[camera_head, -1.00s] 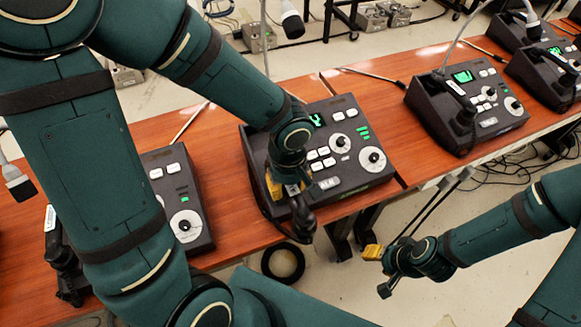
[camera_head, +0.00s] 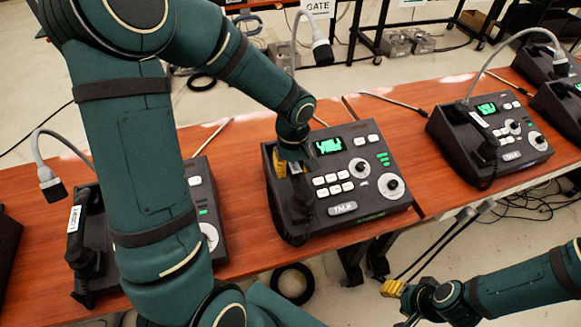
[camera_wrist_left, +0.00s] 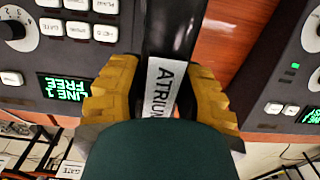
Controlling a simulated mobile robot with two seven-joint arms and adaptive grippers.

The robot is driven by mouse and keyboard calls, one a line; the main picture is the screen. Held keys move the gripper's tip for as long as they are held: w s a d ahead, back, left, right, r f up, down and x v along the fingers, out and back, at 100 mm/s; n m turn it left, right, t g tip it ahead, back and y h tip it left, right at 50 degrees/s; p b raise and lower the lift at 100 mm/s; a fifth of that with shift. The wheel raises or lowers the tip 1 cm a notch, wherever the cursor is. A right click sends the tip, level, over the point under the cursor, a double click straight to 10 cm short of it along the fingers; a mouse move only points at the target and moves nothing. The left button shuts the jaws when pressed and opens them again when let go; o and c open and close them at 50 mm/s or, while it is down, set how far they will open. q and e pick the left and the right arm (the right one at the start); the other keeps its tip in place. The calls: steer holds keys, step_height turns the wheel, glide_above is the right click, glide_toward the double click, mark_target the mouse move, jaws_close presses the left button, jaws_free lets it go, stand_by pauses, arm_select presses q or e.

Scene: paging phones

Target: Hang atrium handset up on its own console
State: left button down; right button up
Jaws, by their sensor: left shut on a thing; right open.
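My left gripper (camera_head: 286,169) is shut on the black atrium handset (camera_head: 303,207), over the left side of the middle console (camera_head: 372,213). In the left wrist view the yellow fingers (camera_wrist_left: 160,95) sit on both sides of the handset's white ATRIUM label (camera_wrist_left: 161,85). That console has a green-lit screen (camera_head: 329,145), white keys and two dials; the wrist view shows its screen reading LINE 1 FREE. I cannot tell whether the handset touches the cradle, as the gripper covers part of it. My right gripper (camera_head: 399,301) is open and empty at the lower right, off the table.
A left console (camera_head: 201,190), partly behind my left arm, has its own labelled handset (camera_head: 83,245). A right console (camera_head: 515,150) carries its handset (camera_head: 484,140). Gooseneck microphones (camera_head: 322,50) rise behind. The wooden table (camera_head: 415,125) is bare between the middle and right consoles.

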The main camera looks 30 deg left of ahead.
arm_select(q)
steer(key=shift+w+a, duration=0.6)
steer(key=shift+a, duration=0.15)
steer(key=shift+f, duration=0.15)
steer(key=shift+w+f+b, duration=0.1)
steer(key=shift+f+b, duration=0.3)
steer(key=shift+f, duration=1.2)
steer(key=shift+f, duration=0.15)
steer(key=c, duration=0.7)
jaws_free()
